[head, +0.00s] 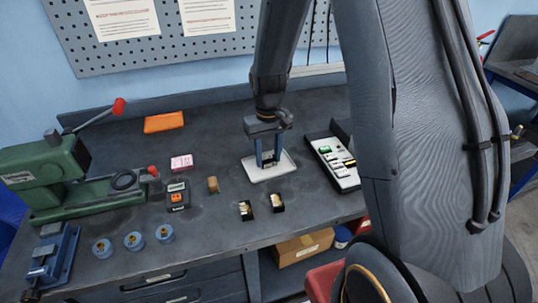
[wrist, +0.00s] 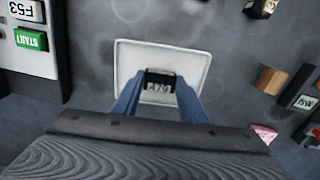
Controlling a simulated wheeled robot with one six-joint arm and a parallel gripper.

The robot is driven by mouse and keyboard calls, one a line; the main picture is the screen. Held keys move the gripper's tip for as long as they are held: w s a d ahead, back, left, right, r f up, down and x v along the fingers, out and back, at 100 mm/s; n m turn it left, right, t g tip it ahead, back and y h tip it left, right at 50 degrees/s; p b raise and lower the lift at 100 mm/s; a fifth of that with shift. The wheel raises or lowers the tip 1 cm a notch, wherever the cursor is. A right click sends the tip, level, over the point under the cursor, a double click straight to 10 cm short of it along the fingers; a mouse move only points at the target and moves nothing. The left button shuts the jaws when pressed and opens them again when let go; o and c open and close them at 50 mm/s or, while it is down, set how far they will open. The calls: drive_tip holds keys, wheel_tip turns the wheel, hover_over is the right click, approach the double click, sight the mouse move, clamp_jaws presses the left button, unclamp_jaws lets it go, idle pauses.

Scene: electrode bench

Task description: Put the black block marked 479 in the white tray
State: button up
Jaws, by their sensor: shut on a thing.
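The white tray (head: 255,176) lies on the dark bench top near its middle; in the wrist view its rim (wrist: 124,62) shows around the held block. My gripper (head: 268,162), with its blue fingers pointing down, is over the tray. It is shut on a small black block (wrist: 158,76) with a pale label, whose marking is upside down in the wrist view and looks like 479. The block is within the tray's outline. I cannot tell whether it touches the tray floor.
A white panel (head: 345,177) with green and white blocks is right of the tray. Two black blocks with pale labels (head: 246,210) (head: 278,202) lie in front. A brown block (head: 213,184), pink block (head: 181,162) and green press (head: 70,180) are left. Bench behind the tray is clear.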

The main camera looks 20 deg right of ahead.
sight(268, 159)
drive_tip(key=shift+f, duration=0.1)
drive_tip(key=o, duration=1.3)
drive_tip(key=shift+c, duration=0.2)
wheel_tip(268, 159, up, 12)
drive_tip(key=b, duration=0.3)
drive_tip(key=s+f, duration=0.2)
drive_tip(key=s, duration=0.5)
drive_tip(key=s+f+m+t, duration=0.1)
drive_tip(key=s+f, duration=0.1)
drive_tip(key=s, duration=0.6)
drive_tip(key=shift+f, duration=0.35)
drive_tip(key=shift+f+b, duration=0.2)
drive_tip(key=shift+b, duration=0.15)
